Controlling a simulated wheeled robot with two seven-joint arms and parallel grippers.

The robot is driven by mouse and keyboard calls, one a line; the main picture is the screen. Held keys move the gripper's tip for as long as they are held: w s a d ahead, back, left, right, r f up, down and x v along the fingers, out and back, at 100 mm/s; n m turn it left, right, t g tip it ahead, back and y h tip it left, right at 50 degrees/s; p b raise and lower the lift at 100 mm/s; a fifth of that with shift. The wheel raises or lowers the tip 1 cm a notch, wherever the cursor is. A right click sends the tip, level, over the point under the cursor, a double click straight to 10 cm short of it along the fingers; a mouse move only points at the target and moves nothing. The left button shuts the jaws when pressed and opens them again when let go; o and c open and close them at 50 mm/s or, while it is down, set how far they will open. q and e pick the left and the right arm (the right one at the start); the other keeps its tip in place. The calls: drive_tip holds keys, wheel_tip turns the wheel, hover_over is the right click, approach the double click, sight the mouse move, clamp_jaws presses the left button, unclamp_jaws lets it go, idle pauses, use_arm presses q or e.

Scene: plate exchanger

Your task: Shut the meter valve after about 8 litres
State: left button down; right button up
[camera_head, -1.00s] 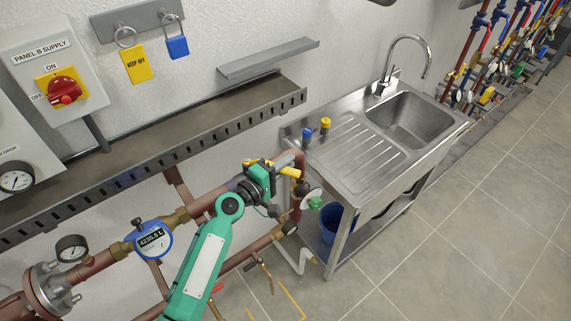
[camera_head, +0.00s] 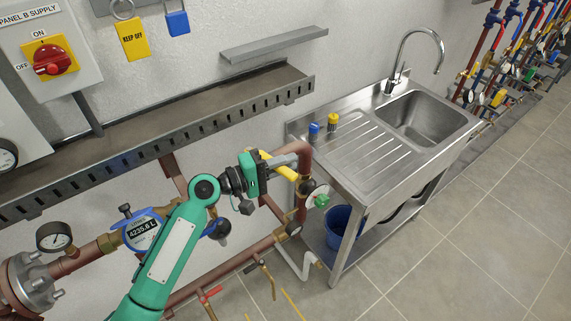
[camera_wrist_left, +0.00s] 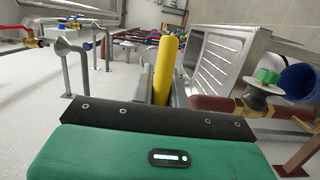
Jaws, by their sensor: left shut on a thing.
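The blue water meter (camera_head: 143,229) sits on the copper pipe at the lower left. Its small display appears to read 4235.6 L. The yellow valve lever (camera_head: 283,171) is at the pipe near the sink's left end. My left gripper (camera_head: 282,163) is shut on this lever, and its fingers hide part of it. In the left wrist view the lever (camera_wrist_left: 166,68) stands up between the fingers. The valve body is mostly hidden by the gripper. My right gripper is not in view.
A steel sink unit (camera_head: 352,166) stands to the right, with a blue bucket (camera_head: 341,227) under it. A green-handled valve (camera_head: 321,200) is close to my gripper. A slotted metal tray (camera_head: 150,141) runs along the wall above. The floor at right is clear.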

use_arm(q)
drive_tip(key=c, duration=1.4)
unclamp_jaws()
